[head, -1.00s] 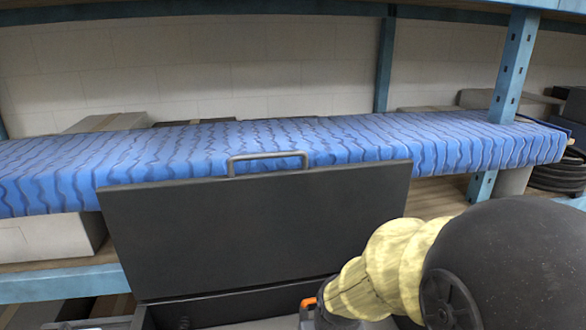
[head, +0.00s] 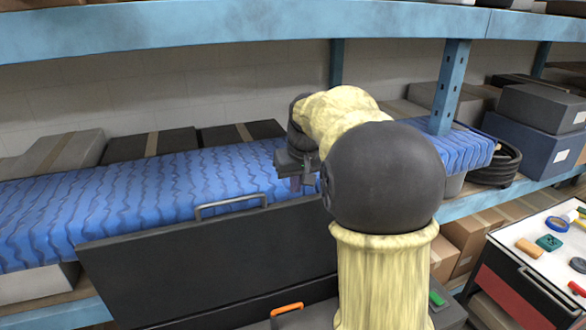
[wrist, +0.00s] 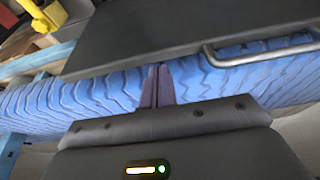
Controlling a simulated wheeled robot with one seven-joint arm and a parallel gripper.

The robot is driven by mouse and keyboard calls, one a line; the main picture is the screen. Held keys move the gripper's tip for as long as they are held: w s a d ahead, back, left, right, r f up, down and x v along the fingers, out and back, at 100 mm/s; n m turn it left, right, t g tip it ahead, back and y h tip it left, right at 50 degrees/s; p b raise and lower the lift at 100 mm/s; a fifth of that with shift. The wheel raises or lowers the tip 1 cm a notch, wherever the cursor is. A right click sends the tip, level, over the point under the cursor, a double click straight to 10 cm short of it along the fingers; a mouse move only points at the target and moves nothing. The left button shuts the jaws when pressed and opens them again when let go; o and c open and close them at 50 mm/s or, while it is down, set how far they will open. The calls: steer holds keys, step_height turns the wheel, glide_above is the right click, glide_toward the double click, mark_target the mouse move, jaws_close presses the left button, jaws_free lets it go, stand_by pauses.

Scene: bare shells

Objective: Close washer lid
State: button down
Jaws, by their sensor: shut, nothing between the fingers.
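The washer lid (head: 205,260) is a dark flat panel standing open, tilted up, with a grey bar handle (head: 230,205) on its top edge. In the wrist view the lid (wrist: 180,25) fills the top and its handle (wrist: 262,50) is at the right. My gripper (head: 301,184) is shut and empty, near the right end of the lid's top edge, against the blue surface behind. In the wrist view its fingertips (wrist: 158,70) are close to the lid's edge, left of the handle; contact cannot be told. My arm hides the lid's right end and part of the washer.
A shelf with a blue wavy cover (head: 130,200) runs behind the lid, with boxes (head: 150,144) on it. A blue post (head: 450,90) stands right of my arm. A white-topped cart (head: 545,265) with small objects is at the right.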

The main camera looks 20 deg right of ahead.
steer(key=r, duration=0.1)
steer(key=w+r, duration=0.1)
steer(key=d+r, duration=0.1)
steer(key=r, duration=0.1)
steer(key=shift+w+r+p, duration=0.1)
steer(key=shift+w+p, duration=0.1)
steer(key=shift+p, duration=0.1)
steer(key=p+x, duration=0.2)
steer(key=x, duration=0.8)
steer(key=shift+p, duration=0.35)
steer(key=shift+b, duration=0.3)
